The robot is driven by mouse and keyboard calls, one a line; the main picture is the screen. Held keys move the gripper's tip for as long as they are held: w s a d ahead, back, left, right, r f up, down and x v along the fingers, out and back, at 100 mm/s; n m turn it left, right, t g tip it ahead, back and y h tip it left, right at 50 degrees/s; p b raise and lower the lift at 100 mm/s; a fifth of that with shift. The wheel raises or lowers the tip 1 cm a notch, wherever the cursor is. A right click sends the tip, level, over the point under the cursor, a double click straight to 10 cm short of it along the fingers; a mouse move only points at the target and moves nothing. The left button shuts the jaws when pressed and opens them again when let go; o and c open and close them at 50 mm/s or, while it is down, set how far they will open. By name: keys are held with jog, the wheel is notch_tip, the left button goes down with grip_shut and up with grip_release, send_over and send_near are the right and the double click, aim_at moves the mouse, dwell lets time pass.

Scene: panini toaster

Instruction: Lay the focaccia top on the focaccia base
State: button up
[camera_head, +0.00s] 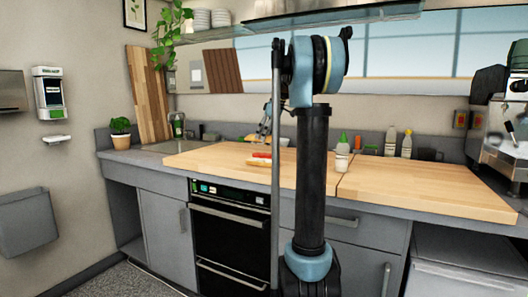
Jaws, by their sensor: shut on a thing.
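My gripper (263,138) is above the wooden worktop at the back left of my arm, pointing down. It is small in this view, and the thing between its fingers is hard to make out; it appears shut on the focaccia top. Below it, a pale bread piece with red and orange on it, which looks like the focaccia base (257,162), lies on the wooden worktop (205,158).
A sink (165,147) and a potted plant (120,133) are at the left. A coffee machine (506,135) is at the far right. The right worktop (425,183) is mostly clear.

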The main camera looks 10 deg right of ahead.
aim_at(266, 154)
jog(key=shift+d+f, duration=0.2)
jog(key=shift+f, duration=2.9)
jog(key=o, duration=1)
jog(key=shift+o, duration=0.2)
jog(key=v, duration=1.2)
jog(key=shift+d, duration=0.1)
jog(key=s+a+f+m+h, duration=0.1)
jog(key=s+f+m, duration=0.4)
jog(key=s+f, duration=1.3)
jog(key=s+a+f+m+h, duration=0.2)
jog(key=s+f+m, duration=0.4)
jog(key=s+f, duration=1.3)
jog(key=s+a, duration=0.1)
jog(key=s, duration=0.3)
jog(key=shift+s+f+h, duration=0.25)
jog(key=shift+s+h, duration=0.05)
jog(key=shift+s, duration=0.05)
